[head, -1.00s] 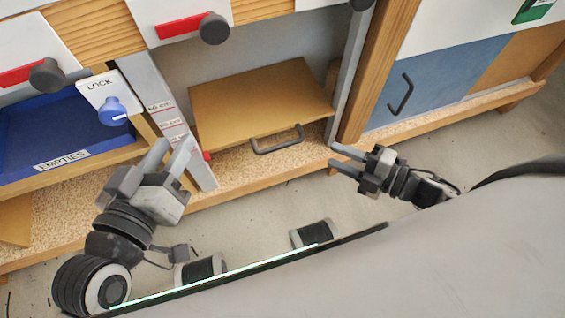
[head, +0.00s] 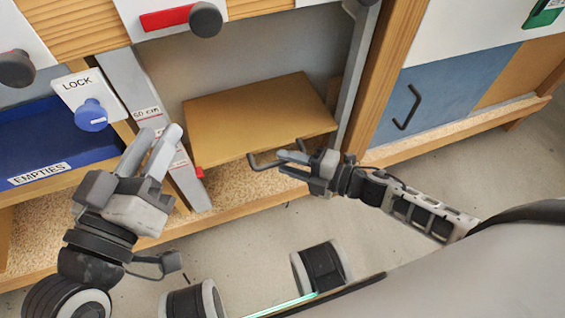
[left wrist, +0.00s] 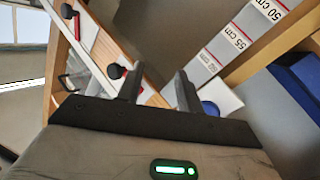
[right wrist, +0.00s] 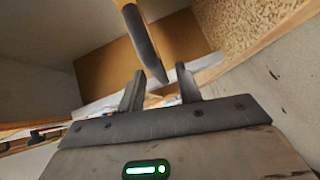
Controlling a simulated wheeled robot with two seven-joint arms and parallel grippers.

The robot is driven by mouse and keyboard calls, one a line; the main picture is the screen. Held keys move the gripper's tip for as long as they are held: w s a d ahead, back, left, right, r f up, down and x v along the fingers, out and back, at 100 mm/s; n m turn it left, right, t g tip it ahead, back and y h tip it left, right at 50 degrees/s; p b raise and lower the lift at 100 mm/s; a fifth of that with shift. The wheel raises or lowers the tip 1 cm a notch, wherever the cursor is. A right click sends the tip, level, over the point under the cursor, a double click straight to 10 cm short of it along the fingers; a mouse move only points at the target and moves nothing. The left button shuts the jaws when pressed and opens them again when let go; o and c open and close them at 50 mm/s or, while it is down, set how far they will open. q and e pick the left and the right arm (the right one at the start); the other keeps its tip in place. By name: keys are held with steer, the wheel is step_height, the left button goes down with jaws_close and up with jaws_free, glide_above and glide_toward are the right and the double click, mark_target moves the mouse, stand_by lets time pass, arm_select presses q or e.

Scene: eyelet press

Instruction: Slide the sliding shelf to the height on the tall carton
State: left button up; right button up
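The sliding shelf (head: 255,115) is a brown board low in an open bay, with a dark bar handle (head: 262,163) on its front edge. A red pointer (head: 198,172) sits at its left front corner beside a height scale (head: 150,108). My right gripper (head: 283,165) is open at the right part of the handle. In the right wrist view the handle (right wrist: 146,45) reaches between the open fingertips; contact is unclear. My left gripper (head: 152,148) is open and empty in front of the scale. A blue LOCK knob (head: 91,115) is left of the scale. No tall carton is identifiable.
A blue EMPTIES tray (head: 55,135) is at the left. White drawers with dark knobs (head: 205,20) are above. A wooden post (head: 385,75) and a blue door (head: 440,85) stand right of the bay. Floor is clear before the unit.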

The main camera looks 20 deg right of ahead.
arm_select(q)
steer(key=shift+w+a+r+m+t, duration=0.1)
steer(key=shift+w+r+m+t, duration=0.2)
steer(key=shift+r+m, duration=0.15)
arm_select(e)
steer(key=shift+x, duration=1)
